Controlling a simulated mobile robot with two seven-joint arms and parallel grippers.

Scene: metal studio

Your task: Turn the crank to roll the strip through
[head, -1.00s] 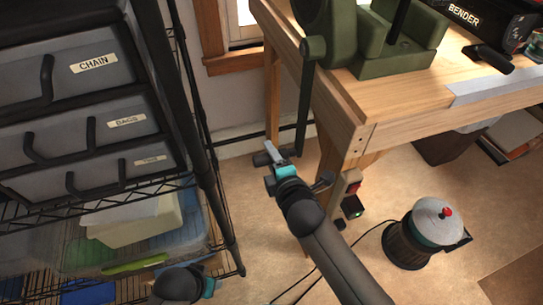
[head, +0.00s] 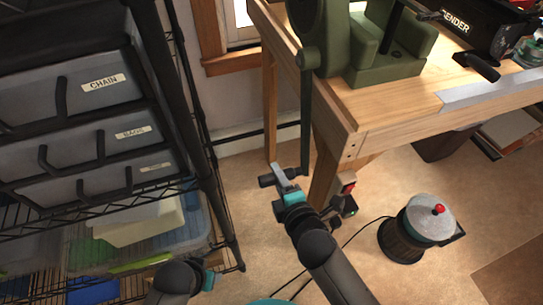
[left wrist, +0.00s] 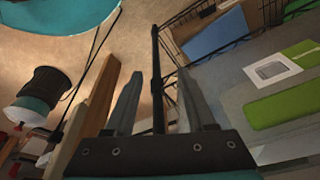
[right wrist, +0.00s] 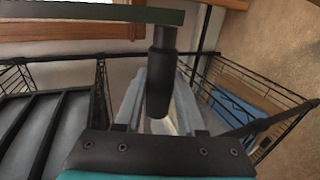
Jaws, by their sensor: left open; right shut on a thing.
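The green roller machine (head: 388,62) stands on the bench. Its dark green crank arm (head: 306,115) hangs almost straight down past the bench edge. The crank's black handle (head: 267,181) sticks out at the lower end. My right gripper (head: 284,177) is shut on this handle. In the right wrist view the handle (right wrist: 160,75) sits between the fingers, with the crank arm (right wrist: 85,12) across the top. My left gripper (head: 208,282) is low beside the shelf rack; the left wrist view shows its fingers (left wrist: 160,105) apart and empty. I cannot make out the strip in the machine.
A wire rack (head: 218,215) with labelled drawers (head: 85,95) stands on the left. The wooden bench (head: 395,108) is on the right, its leg (head: 325,170) close to my right gripper. A round canister (head: 428,222) with a red knob stands on the floor. A black bender (head: 480,28) is on the bench.

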